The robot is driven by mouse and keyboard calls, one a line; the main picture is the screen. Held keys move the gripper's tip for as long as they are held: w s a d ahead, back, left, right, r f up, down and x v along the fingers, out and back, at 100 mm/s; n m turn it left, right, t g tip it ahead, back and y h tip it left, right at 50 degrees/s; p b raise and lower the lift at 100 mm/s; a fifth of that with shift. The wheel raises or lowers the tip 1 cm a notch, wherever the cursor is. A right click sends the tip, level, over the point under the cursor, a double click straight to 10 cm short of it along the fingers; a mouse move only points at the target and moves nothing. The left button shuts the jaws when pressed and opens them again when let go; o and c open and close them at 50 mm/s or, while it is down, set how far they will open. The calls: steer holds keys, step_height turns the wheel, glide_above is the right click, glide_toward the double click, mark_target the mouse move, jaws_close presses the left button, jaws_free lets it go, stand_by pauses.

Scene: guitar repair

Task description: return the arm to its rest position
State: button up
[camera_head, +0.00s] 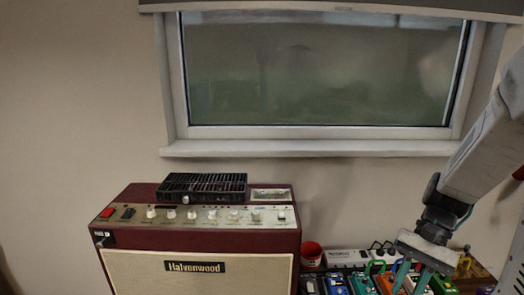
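My arm comes in from the right edge. My gripper (412,278) hangs at its end, pointing down over a row of small coloured pedals (361,285) at the lower right. Its two teal fingers stand apart, with pedals showing behind them. I see nothing clearly held between them. The fingertips are near the bottom edge of the picture, so whether they touch a pedal cannot be told.
A dark red amplifier (190,242) labelled Halvenwood stands left of the pedals, with a black slotted box (203,186) on top. A red cup (311,254) and a white power strip (348,257) sit behind the pedals. A window (320,75) is above; the wall between is clear.

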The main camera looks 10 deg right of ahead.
steer(key=s+a+r+n+t+h, duration=0.2)
steer(key=a+r+n+h, duration=0.1)
steer(key=a+r, duration=0.3)
steer(key=s+a+r+n+t+h, duration=0.2)
steer(key=s+a+r+n+h, duration=0.1)
steer(key=a+r+n, duration=0.3)
steer(key=shift+r+t, duration=0.4)
